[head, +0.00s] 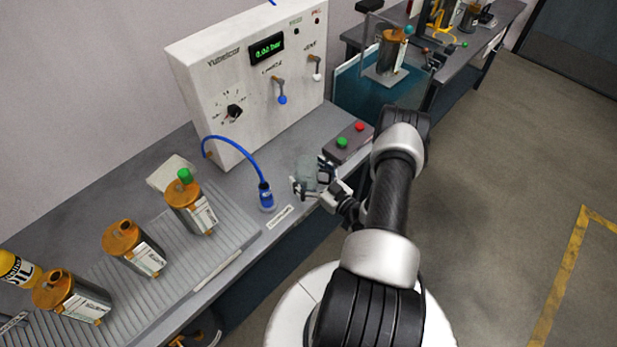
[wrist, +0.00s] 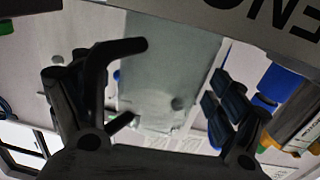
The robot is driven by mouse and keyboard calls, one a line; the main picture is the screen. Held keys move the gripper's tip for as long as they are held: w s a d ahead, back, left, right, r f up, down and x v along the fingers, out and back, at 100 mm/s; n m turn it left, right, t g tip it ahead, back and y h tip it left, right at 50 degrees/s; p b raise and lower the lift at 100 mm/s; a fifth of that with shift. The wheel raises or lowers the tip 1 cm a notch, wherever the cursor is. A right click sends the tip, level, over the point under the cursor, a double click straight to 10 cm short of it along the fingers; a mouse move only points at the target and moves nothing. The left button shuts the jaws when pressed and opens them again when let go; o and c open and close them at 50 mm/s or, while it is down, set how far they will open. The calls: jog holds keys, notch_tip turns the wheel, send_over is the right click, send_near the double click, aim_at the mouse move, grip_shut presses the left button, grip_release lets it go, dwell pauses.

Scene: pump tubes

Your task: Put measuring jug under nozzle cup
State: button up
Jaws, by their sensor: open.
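The measuring jug (head: 307,170) looks like a translucent grey-green vessel at the front of the bench, right of the blue nozzle cup (head: 266,197). My gripper (head: 314,181) is at the jug with its fingers spread apart. In the wrist view, the pale see-through jug (wrist: 165,75) fills the space between the open fingers (wrist: 172,92). I cannot tell whether a finger touches it. The nozzle cup hangs at the end of a blue hose, apart from the jug and to its left. The lower part of the jug is partly hidden by the gripper.
The white test panel (head: 225,80) with its levers stands behind. A button box (head: 348,142) with green and red buttons is right of the jug. Several pump canisters (head: 133,248) stand on the ribbed mat at left. A small label (head: 280,217) lies at the bench edge.

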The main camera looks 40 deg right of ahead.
jog(key=shift+c, duration=0.6)
jog(key=c, duration=1.1)
jog(key=shift+r, duration=0.1)
jog(key=shift+c, duration=0.2)
